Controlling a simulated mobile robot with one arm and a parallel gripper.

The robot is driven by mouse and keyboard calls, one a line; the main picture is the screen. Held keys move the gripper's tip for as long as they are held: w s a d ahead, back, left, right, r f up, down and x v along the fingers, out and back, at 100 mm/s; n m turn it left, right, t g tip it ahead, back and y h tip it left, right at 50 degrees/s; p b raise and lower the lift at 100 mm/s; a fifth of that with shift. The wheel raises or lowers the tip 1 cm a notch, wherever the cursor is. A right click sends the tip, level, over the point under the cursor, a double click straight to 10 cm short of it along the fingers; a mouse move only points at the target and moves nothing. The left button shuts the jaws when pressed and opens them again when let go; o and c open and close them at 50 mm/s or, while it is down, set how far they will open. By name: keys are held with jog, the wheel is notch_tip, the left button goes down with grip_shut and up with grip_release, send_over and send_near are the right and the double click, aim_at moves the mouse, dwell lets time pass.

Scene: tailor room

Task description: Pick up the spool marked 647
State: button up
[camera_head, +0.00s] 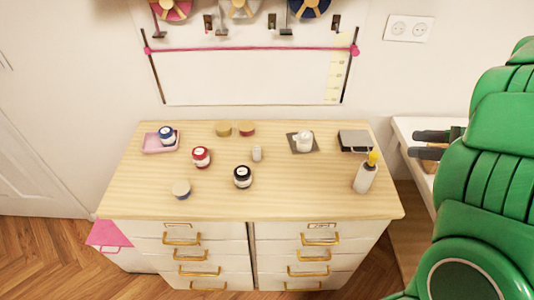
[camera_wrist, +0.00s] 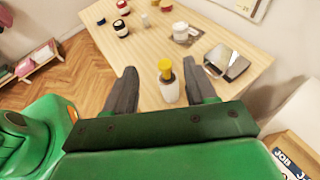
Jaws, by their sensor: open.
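Several small spools or jars stand on the wooden dresser top (camera_head: 300,196). One is blue and white (camera_head: 167,136) on a pink tray (camera_head: 152,147), one red with a white label (camera_head: 201,157), one black with a white label (camera_head: 242,177), and a white one (camera_head: 303,141) sits on a grey square. I cannot read 647 or any other number on them. My gripper (camera_head: 416,144) is open and empty to the right of the dresser top. In the wrist view, its fingers (camera_wrist: 160,68) frame the yellow-topped white bottle (camera_wrist: 168,88), with no visible grip on it.
The bottle (camera_head: 365,178) stands near the dresser's right front corner, with a dark box (camera_head: 355,140) behind it. Yellow (camera_head: 223,129) and red (camera_head: 247,129) low pieces, a small grey piece (camera_head: 256,153) and a blue-and-tan piece (camera_head: 181,190) lie about.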

jog(key=w+d+r+m+t+h, duration=0.55)
jog(key=w+d+m+h, duration=0.3)
jog(key=w+m, duration=0.45)
jog(key=w+d+r+m+t+h, duration=0.4)
jog(key=w+d+r+m+h, duration=0.45)
jog(key=m, duration=0.65)
jog(key=n+g+y, duration=1.2)
jog(key=n+y, duration=0.6)
jog(key=n, duration=1.2)
send_over(258, 151)
jog(key=d, duration=0.2)
notch_tip(258, 151, down, 14)
jog(key=f, duration=0.1)
notch_tip(258, 151, down, 17)
jog(key=shift+d+f, duration=0.1)
jog(key=shift+f, duration=0.1)
jog(key=shift+x, duration=2.5)
